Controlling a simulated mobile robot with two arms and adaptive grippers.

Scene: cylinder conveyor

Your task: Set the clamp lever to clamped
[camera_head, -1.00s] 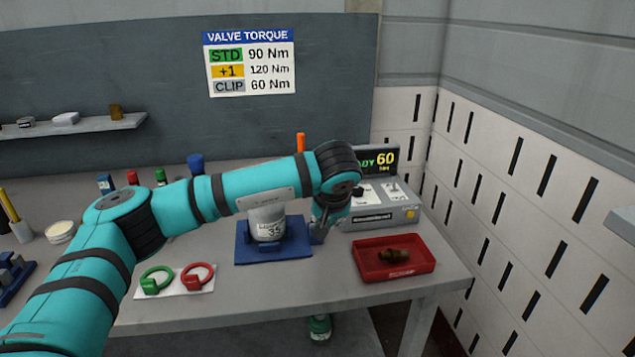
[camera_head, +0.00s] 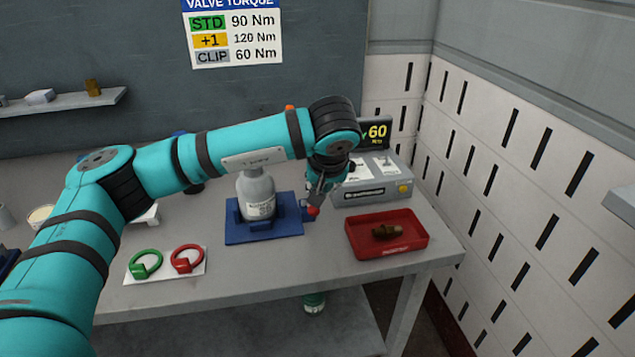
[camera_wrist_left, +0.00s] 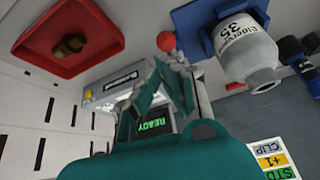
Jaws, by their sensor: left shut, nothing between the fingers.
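A grey gas cylinder (camera_head: 257,195) with a white label stands upright in a blue clamp base (camera_head: 236,238). In the left wrist view the cylinder (camera_wrist_left: 246,55) and blue base (camera_wrist_left: 187,22) are at the top right. The clamp lever's red knob (camera_head: 312,211) is at the right side of the base; it also shows in the left wrist view (camera_wrist_left: 166,41). My left gripper (camera_head: 317,198) is shut and empty, its tips close above the knob; I cannot tell whether they touch. The lever's arm is mostly hidden. My right gripper is not in view.
A red tray (camera_head: 358,251) holding a brown fitting (camera_head: 386,231) lies to the right. A grey device (camera_head: 385,188) with a display stands behind it. Green (camera_head: 146,264) and red (camera_head: 187,259) rings lie on a white plate at the front left.

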